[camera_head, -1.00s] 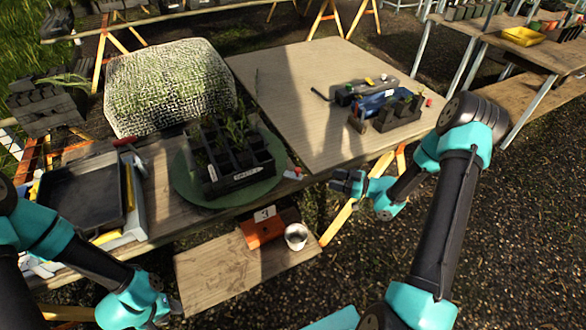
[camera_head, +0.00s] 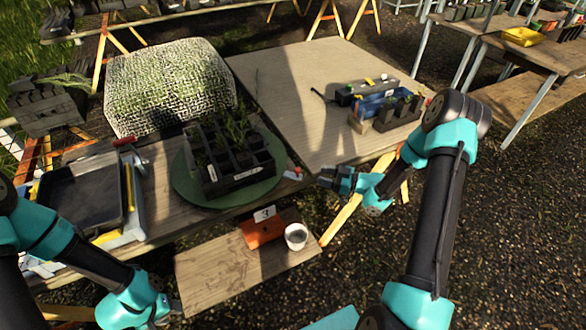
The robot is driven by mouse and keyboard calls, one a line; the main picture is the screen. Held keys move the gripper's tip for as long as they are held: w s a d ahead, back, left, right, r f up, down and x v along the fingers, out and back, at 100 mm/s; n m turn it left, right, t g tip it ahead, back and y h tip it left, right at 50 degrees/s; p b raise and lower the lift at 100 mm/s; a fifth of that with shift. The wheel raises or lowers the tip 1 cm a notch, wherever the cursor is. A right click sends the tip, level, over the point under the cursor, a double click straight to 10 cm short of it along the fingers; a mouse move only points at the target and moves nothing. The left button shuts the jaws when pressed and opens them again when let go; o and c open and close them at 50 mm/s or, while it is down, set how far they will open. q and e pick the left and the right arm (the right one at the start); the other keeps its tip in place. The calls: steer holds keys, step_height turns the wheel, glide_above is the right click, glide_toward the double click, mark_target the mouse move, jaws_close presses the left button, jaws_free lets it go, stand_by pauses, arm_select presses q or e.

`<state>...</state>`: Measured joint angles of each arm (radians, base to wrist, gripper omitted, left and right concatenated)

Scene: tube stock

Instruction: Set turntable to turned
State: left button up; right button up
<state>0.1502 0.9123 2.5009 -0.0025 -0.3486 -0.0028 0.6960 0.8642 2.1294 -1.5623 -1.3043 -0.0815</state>
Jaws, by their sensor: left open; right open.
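A round green turntable (camera_head: 263,191) lies on the wooden bench at the centre left. A black multi-cell plant tray (camera_head: 236,181) with seedlings and a white label on its front stands on it. My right gripper (camera_head: 324,176) is open and empty, to the right of the turntable and apart from it, near the bench's front edge. My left gripper (camera_head: 176,306) is low at the lower left, by the left edge of the small lower wooden board, well below the turntable. Its fingers are small and hard to make out.
A red-capped item (camera_head: 293,173) sits between turntable and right gripper. A mesh-covered mound (camera_head: 168,85) stands behind. A black tray (camera_head: 85,193) is at left. A blue box (camera_head: 380,103) is on the right tabletop. An orange block (camera_head: 262,230) and a white cup (camera_head: 296,236) are on the lower board.

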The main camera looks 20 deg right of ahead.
mark_target(293, 175)
steer(key=x, duration=1.2)
steer(key=shift+c, duration=0.5)
jaws_close()
